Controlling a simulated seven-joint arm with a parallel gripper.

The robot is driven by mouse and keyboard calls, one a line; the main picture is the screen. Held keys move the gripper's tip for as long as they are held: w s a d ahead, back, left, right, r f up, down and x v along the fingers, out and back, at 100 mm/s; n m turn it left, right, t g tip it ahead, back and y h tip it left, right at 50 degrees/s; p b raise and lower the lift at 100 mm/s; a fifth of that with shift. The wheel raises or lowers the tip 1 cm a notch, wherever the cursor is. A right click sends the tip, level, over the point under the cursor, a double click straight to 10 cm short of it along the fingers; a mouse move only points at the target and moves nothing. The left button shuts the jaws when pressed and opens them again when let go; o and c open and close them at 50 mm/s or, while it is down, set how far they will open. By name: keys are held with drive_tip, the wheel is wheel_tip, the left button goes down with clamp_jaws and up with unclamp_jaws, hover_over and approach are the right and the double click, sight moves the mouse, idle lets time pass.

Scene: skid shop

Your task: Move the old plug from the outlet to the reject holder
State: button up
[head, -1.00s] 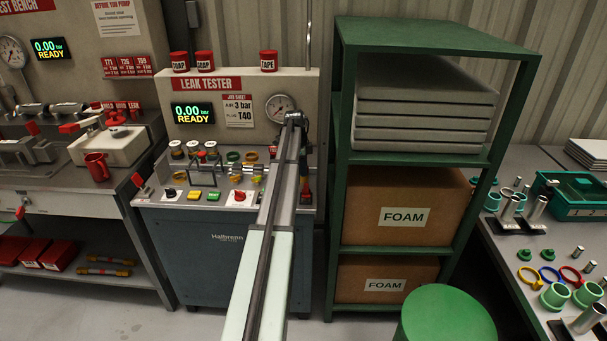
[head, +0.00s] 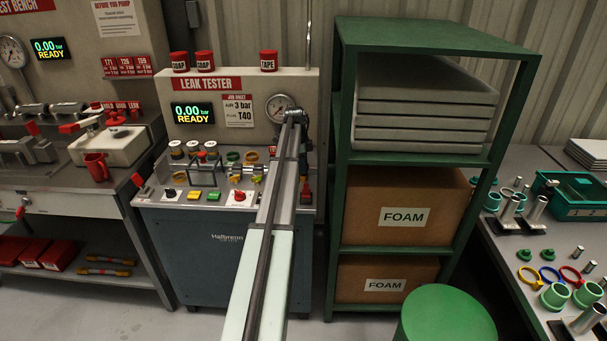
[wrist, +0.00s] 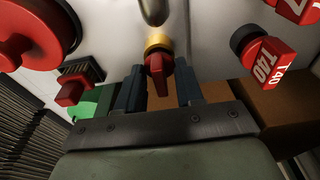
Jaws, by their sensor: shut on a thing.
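My gripper (wrist: 158,88) points at the panel in the wrist view, with a dark finger on each side of a red plug (wrist: 158,72). It is shut on this plug. A yellow ring (wrist: 158,43) sits at the plug's far end, close to a rounded metal end (wrist: 153,10) that may be the outlet. I cannot tell whether the plug is still seated there. In the head view, my arm hides the gripper and plug at the right of the leak tester (head: 225,250). I cannot identify the reject holder for certain.
In the wrist view, a red T40 piece (wrist: 268,62) is at right and a large red round part (wrist: 28,38) at left. A smaller red part (wrist: 70,93) is below it. In the head view, a green shelf (head: 430,35) with foam boxes stands close right of my arm.

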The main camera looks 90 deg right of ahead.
drive_tip(key=shift+r, duration=3.1)
drive_tip(key=shift+n, duration=0.5)
drive_tip(key=w, duration=0.7)
drive_tip(key=shift+w+d+r, duration=0.2)
drive_tip(key=shift+w+r, duration=0.15)
drive_tip(key=shift+r, duration=0.05)
drive_tip(key=shift+m, duration=0.5)
drive_tip(key=w+d+r, duration=0.1)
drive_tip(key=w+d, duration=0.2)
drive_tip(key=w, duration=0.2)
drive_tip(key=w+d+r, duration=0.2)
drive_tip(key=w+d, duration=0.1)
drive_tip(key=w, duration=0.2)
drive_tip(key=w+d+r, duration=0.1)
drive_tip(key=w+d, duration=0.2)
drive_tip(key=w, duration=0.1)
drive_tip(key=shift+w+d+r, duration=0.25)
drive_tip(key=shift+w+d, duration=0.05)
drive_tip(key=shift+w, duration=0.1)
drive_tip(key=shift+f, duration=2.65)
